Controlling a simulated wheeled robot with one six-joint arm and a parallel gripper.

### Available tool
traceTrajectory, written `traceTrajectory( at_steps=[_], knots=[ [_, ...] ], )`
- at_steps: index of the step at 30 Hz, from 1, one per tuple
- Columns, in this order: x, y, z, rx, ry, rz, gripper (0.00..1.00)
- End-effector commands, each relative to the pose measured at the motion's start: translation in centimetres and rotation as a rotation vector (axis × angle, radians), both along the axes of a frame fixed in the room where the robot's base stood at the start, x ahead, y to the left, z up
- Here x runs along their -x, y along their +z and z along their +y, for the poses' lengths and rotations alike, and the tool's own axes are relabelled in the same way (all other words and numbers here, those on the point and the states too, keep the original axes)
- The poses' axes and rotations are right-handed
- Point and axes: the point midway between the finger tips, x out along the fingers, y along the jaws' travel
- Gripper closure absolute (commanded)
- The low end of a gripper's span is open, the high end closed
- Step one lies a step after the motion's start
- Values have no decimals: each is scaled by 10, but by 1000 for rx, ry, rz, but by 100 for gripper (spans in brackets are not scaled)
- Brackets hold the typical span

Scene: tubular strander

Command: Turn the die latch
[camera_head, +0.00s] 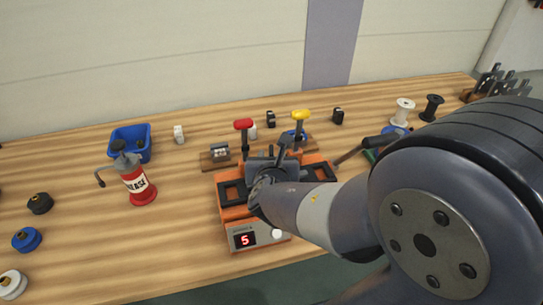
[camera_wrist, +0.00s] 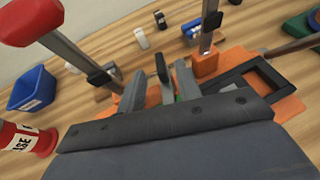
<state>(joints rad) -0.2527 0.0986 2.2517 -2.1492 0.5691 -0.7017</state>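The orange machine (camera_head: 233,214) stands on the table under my gripper, with a display reading 5. In the wrist view, a dark upright tab (camera_wrist: 162,68), which looks like the die latch, stands between the two fingers of my gripper (camera_wrist: 160,84). A gap shows on each side of the tab, so the fingers look open around it and not closed on it. The tab's base is hidden behind the gripper body. In the head view my gripper (camera_head: 272,172) is over the machine's middle, and my wrist hides much of that area.
A red-topped lever (camera_head: 243,125) and a yellow-topped lever (camera_head: 300,115) rise behind the machine's middle. A red grease can (camera_head: 136,186) and blue bin (camera_head: 131,137) stand left. Spools (camera_head: 403,110) stand at the back right.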

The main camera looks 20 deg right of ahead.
Motion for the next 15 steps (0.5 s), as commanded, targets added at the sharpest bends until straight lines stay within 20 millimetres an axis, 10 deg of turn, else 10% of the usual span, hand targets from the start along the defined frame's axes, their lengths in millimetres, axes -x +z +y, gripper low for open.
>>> traceTrajectory(
  at_steps=[15],
  knots=[
    [-23, -10, -6, -1, 0, 0, 67]
  ],
)
